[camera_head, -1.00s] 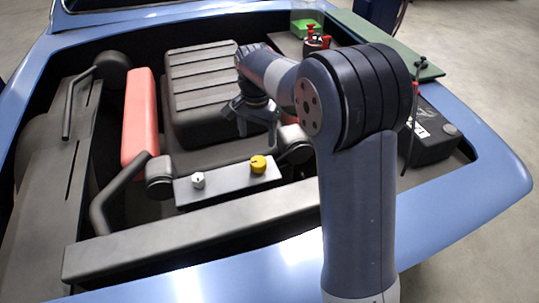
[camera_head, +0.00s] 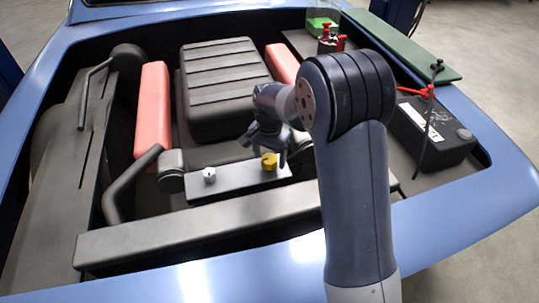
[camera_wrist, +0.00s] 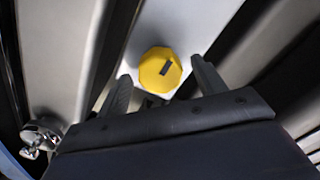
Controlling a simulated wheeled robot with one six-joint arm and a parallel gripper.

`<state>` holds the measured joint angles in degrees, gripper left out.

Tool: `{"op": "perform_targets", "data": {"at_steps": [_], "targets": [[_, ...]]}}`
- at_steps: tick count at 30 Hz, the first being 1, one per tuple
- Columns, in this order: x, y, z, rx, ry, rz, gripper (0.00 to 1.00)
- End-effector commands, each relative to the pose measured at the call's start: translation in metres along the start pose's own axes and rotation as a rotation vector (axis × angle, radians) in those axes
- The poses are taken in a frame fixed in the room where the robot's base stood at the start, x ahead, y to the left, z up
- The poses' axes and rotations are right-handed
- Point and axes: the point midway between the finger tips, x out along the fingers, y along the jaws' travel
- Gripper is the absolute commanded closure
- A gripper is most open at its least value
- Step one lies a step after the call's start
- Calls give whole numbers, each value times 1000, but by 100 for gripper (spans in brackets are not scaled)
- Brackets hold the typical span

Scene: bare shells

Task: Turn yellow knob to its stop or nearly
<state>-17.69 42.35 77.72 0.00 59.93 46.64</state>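The yellow knob (camera_head: 269,161) sits on the right end of a light grey panel (camera_head: 236,180) in the engine bay. My gripper (camera_head: 267,152) is just above and behind the knob in the head view. In the wrist view its two fingers (camera_wrist: 160,82) are apart, one on each side of the knob's lower edge, with gaps visible. Nothing is held. I cannot tell the exact height of the fingertips above the panel.
A white knob (camera_head: 209,175) stands left on the same panel. A ribbed dark engine cover (camera_head: 220,85) and red covers (camera_head: 152,110) lie behind. A dark grey crossbar (camera_head: 200,230) runs in front. A black battery (camera_head: 432,135) and a thin upright rod (camera_head: 427,130) are at right.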

Motion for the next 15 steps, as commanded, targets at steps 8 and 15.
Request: {"op": "perform_targets", "data": {"at_steps": [8,15], "targets": [[0,0,0,0,0,0,57],[0,0,0,0,0,0,77]]}}
